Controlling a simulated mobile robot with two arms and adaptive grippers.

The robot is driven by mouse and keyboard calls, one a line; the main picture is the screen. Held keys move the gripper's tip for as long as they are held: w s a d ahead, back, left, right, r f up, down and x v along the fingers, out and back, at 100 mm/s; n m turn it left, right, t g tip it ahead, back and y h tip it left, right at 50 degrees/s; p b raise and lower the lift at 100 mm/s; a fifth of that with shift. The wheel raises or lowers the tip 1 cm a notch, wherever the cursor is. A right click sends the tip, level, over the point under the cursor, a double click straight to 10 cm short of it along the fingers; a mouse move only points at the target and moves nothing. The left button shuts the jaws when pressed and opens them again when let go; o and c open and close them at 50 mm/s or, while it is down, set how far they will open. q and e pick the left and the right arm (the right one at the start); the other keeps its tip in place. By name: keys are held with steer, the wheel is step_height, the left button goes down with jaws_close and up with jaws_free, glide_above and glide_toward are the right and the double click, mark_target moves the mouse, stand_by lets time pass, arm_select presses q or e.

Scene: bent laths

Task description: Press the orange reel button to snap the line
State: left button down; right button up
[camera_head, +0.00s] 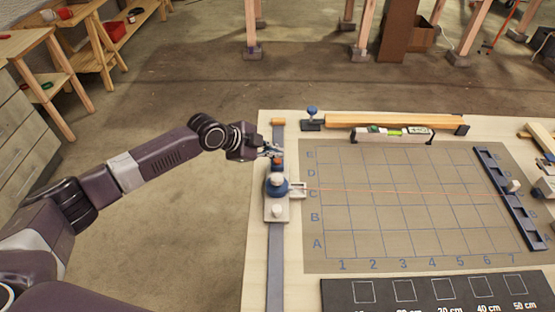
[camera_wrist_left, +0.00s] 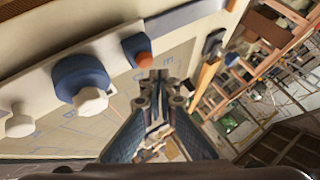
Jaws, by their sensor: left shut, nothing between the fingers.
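The orange reel button (camera_head: 278,161) sits at the far end of the reel carriage (camera_head: 270,212); it also shows in the left wrist view (camera_wrist_left: 144,59). The blue reel (camera_head: 268,188) with a white knob stands nearer on the same carriage and shows in the left wrist view (camera_wrist_left: 72,77). A thin reddish line (camera_head: 400,191) runs from the carriage across the gridded board to a pale block at right. My left gripper (camera_head: 275,152) is shut and empty, close to the button. In the left wrist view its fingertips (camera_wrist_left: 157,80) are beside the button; contact cannot be told.
The carriage sits on a blue-grey rail (camera_head: 276,265) along the table's left side. A spirit level (camera_head: 392,134) and a wooden lath (camera_head: 385,121) lie at the back. A blue rail (camera_head: 508,198) bounds the grid (camera_head: 400,225) at right. A dark size board (camera_head: 440,292) lies in front.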

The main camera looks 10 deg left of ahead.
mark_target(275, 161)
arm_select(q)
steer(key=shift+f, duration=0.15)
stand_by(0.4)
steer(key=shift+f+b, duration=0.25)
steer(key=shift+b, duration=0.05)
steer(key=shift+f+b, duration=0.55)
steer(key=shift+f, duration=0.15)
stand_by(0.7)
steer(key=shift+r, duration=0.15)
steer(key=shift+r+p, duration=0.7)
steer(key=shift+r, duration=0.25)
step_height(275, 161, up, 5)
steer(key=p, duration=0.4)
